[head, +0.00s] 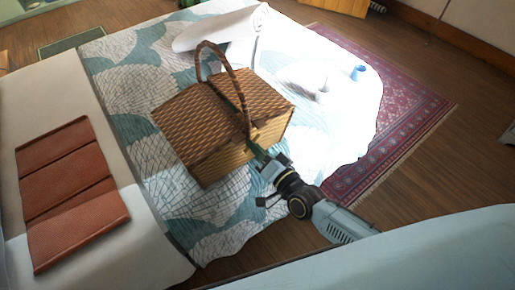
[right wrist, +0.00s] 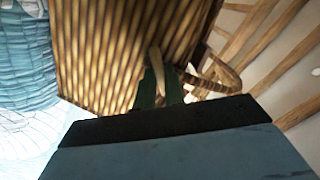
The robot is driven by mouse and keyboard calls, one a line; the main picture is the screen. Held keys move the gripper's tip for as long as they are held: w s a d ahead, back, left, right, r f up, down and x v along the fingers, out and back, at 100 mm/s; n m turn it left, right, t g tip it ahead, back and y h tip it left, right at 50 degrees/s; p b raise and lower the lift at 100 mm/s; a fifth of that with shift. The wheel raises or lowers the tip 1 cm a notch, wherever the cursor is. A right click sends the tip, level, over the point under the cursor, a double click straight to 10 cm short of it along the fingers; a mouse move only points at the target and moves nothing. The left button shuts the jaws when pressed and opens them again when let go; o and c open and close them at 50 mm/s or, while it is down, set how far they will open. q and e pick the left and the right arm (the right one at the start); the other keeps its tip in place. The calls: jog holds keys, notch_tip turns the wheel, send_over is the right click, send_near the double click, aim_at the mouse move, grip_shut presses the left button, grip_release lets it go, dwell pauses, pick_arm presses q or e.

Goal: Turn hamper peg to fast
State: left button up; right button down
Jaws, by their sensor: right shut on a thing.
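A wicker hamper (head: 205,125) with a tall arched handle (head: 238,85) stands on the patterned bedspread in the head view. My right gripper (head: 258,155) is at the hamper's front face, just below the foot of the handle. In the right wrist view, the hamper's woven side (right wrist: 110,50) fills much of the frame, and the green fingertips (right wrist: 160,92) are shut on a small pale wooden peg (right wrist: 157,65). The peg's far end points away from the gripper; its exact angle against the hamper is hard to tell. My left gripper is not in view.
The bedspread (head: 215,235) lies under the hamper. A white rolled item (head: 215,30) lies behind it, and a small blue object (head: 358,72) is at the right. A folded reddish-brown item (head: 70,190) lies at the left. A red rug (head: 415,100) covers the floor beyond the bed.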

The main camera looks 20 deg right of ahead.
jog(key=n+p, duration=0.3)
jog(key=n, duration=0.7)
jog(key=shift+n, duration=0.3)
dwell(0.4)
jog(key=c, duration=1.5)
grip_release()
jog(key=shift+d+p, duration=0.1)
jog(key=shift+p, duration=0.2)
